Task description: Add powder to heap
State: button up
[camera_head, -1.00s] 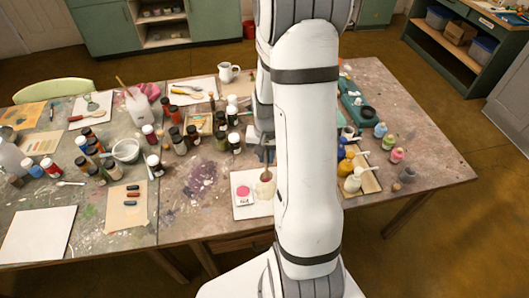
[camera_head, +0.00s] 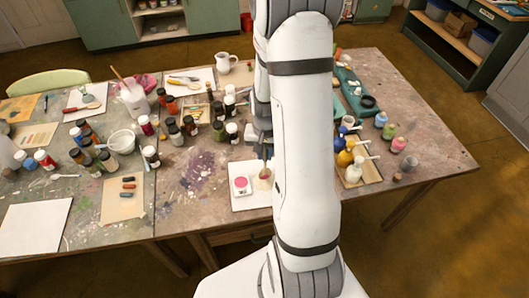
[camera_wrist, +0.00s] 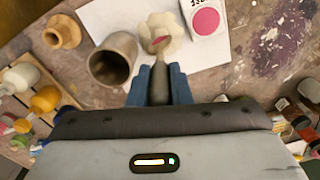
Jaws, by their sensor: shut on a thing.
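My gripper (camera_wrist: 158,92) has blue fingers and is shut on the handle of a grey-brown spoon (camera_wrist: 158,62). It points down over a white sheet (camera_head: 249,204). A small patch of pink shows at the spoon's tip, over a pale, lobed, heap-like shape (camera_wrist: 168,26). I cannot tell whether the spoon touches it or whether the pink is in the spoon or beneath it. The shape also shows in the head view (camera_head: 262,184). Beside it lies a white block with a pink disc (camera_wrist: 206,20) and dark markings. My arm hides part of the area in the head view.
A grey-brown cup (camera_wrist: 113,60) stands close left of the spoon in the wrist view, with a tan wooden piece (camera_wrist: 62,30) further left. Yellow and white bottles (camera_head: 345,158) stand in a tray right of my arm. Several dark bottles (camera_head: 190,126) stand to the left.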

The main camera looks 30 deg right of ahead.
jog(key=shift+f+b, duration=0.6)
jog(key=shift+b, duration=0.05)
dwell(1.7)
jog(key=shift+r+p, duration=2.4)
jog(key=shift+r, duration=1.2)
